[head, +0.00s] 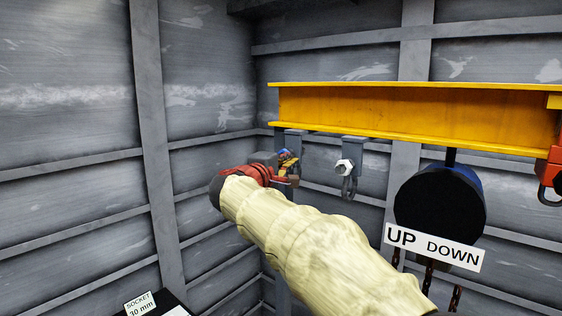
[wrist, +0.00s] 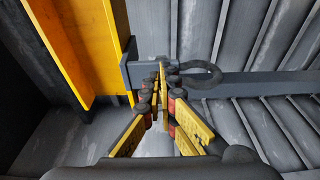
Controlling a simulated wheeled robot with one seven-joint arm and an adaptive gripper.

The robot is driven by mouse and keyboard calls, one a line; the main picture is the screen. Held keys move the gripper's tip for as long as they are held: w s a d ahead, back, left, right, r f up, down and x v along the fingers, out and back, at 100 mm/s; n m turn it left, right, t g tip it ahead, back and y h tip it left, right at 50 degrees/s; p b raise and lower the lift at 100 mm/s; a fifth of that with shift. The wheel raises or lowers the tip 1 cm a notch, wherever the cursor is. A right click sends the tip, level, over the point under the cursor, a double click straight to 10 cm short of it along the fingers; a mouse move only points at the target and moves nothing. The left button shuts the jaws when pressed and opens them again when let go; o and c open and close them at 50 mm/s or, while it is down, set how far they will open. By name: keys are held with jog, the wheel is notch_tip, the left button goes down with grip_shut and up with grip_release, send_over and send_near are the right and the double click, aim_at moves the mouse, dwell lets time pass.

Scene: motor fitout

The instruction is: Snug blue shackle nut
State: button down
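My gripper (head: 284,168) is at the end of my cream-sleeved arm, at the left shackle mount below the yellow beam. A small blue patch, seemingly the blue nut (head: 284,153), shows at the fingers in the head view. In the wrist view my gripper (wrist: 162,78) has its fingers drawn close together in front of the grey mount. The grey shackle (wrist: 208,74) loops out to the right of the fingertips there. The blue nut is not visible in the wrist view. Whether the fingers grip it or only stand beside it I cannot tell.
The yellow beam (head: 400,115) runs above. A second shackle (head: 348,185) with a pale nut (head: 343,167) hangs right of my gripper. A dark hoist (head: 440,205) with an UP DOWN sign (head: 433,247) hangs farther right. A 30 mm socket label (head: 141,304) stands lower left.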

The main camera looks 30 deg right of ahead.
jog(key=shift+w+f+b, duration=0.15)
jog(key=shift+f+b, duration=0.75)
jog(key=shift+b, duration=1.55)
jog(key=shift+d+f+b, duration=0.1)
jog(key=shift+f+b, duration=0.1)
jog(key=shift+b, duration=0.2)
jog(key=b+v, duration=0.2)
jog(key=v, duration=0.4)
jog(key=shift+w+a, duration=0.25)
jog(key=shift+a, duration=0.05)
